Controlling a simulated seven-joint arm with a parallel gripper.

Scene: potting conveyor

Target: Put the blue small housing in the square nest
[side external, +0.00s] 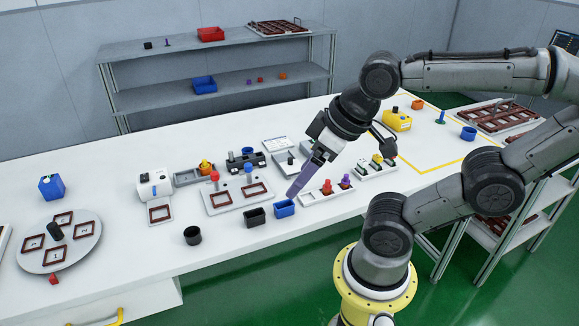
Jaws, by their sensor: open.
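The blue small housing (284,208) appears to be the small open-topped blue box near the front edge of the white table. My gripper (293,194) is open, its purple-grey fingers pointing down just above and behind this box. I cannot tell whether the fingertips touch it. Several brown square frames look like square nests: one on the small white machine's plate (160,213), two on a grey plate (217,198), and several on the round grey turntable (93,243). I cannot tell which is the task's nest.
A dark box (255,217) stands close left of the blue one; a black cup (193,235) is further left. A white tray with red and purple pegs (330,194) lies just right of my gripper. A larger blue box (51,187) stands behind the turntable. The front left table is mostly clear.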

